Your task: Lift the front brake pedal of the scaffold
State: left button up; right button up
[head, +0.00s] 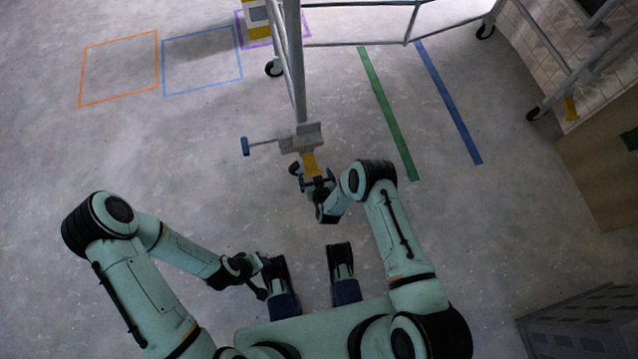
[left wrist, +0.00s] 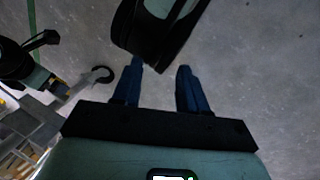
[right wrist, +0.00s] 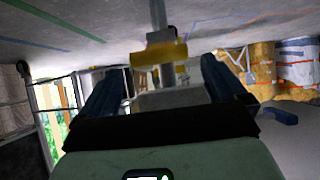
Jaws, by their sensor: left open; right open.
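The scaffold (head: 296,60) rises from the middle to the top of the head view. Its front brake pedal, a yellow plate (head: 310,163), sits at the low end nearest me, below a grey bracket (head: 301,137). In the right wrist view the yellow pedal (right wrist: 158,54) lies ahead, between and beyond the fingers. My right gripper (head: 318,183) is open right at the pedal; I cannot tell whether it touches. Its two dark blue fingers (right wrist: 163,78) are apart. My left gripper (head: 262,271) is open, low and away from the scaffold; its fingers (left wrist: 160,70) hold nothing.
A blue-ended side bar (head: 262,143) sticks out left of the bracket. Casters (head: 274,68) stand farther back. Green (head: 388,115) and blue (head: 448,103) floor stripes lie right of the scaffold. Orange (head: 119,69) and blue floor outlines lie left. A grey vented box (head: 580,325) stands lower right.

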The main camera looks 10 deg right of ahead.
pick_arm(q)
jog(key=shift+g+h, duration=0.3)
jog(key=shift+g, duration=0.4)
jog(key=s+r, duration=0.1)
jog(key=s+d+r+p, duration=0.2)
jog(key=s, duration=0.1)
jog(key=shift+r, duration=0.15)
pick_arm(e)
jog(key=v, duration=0.7)
jog(key=shift+s+r, duration=0.3)
pick_arm(q)
jog(key=shift+a, duration=0.1)
